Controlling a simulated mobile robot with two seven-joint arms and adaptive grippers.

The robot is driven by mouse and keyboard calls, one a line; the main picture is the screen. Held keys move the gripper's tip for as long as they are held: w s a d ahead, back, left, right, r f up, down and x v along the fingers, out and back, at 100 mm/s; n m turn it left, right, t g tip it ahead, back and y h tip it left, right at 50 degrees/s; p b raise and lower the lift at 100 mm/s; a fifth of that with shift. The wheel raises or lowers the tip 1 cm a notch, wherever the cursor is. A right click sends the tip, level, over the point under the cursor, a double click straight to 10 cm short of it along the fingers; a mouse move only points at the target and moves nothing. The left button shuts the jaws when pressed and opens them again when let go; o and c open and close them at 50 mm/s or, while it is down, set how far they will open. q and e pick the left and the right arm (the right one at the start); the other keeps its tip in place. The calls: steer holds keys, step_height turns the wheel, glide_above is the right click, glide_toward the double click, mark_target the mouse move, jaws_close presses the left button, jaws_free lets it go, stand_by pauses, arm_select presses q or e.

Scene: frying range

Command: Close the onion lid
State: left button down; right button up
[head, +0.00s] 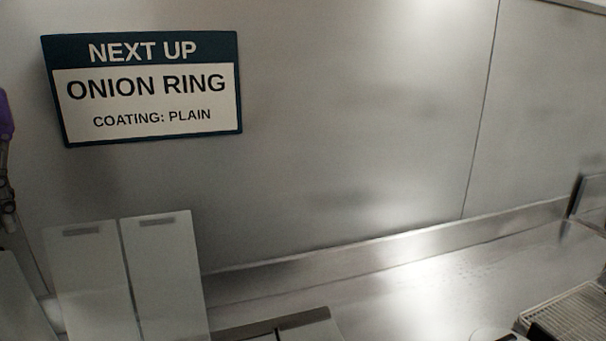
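Two pale upright panels stand side by side at the lower left of the head view, the left panel (88,285) and the right panel (163,275). Each has a dark slot near its top edge, and they look like raised lids. Their lower ends are cut off by the frame. No label shows which is the onion lid. Neither gripper is in view.
A sign (147,88) on the steel wall reads "NEXT UP, ONION RING, COATING: PLAIN". A bare steel counter (440,280) runs along the wall. A wire rack (575,315) is at the lower right. A purple-topped item (6,118) shows at the left edge.

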arm_select(q)
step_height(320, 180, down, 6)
steer(key=b, duration=0.1)
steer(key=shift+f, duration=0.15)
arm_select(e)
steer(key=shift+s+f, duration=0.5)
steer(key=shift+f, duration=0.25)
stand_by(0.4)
arm_select(q)
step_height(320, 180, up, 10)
steer(key=p, duration=0.1)
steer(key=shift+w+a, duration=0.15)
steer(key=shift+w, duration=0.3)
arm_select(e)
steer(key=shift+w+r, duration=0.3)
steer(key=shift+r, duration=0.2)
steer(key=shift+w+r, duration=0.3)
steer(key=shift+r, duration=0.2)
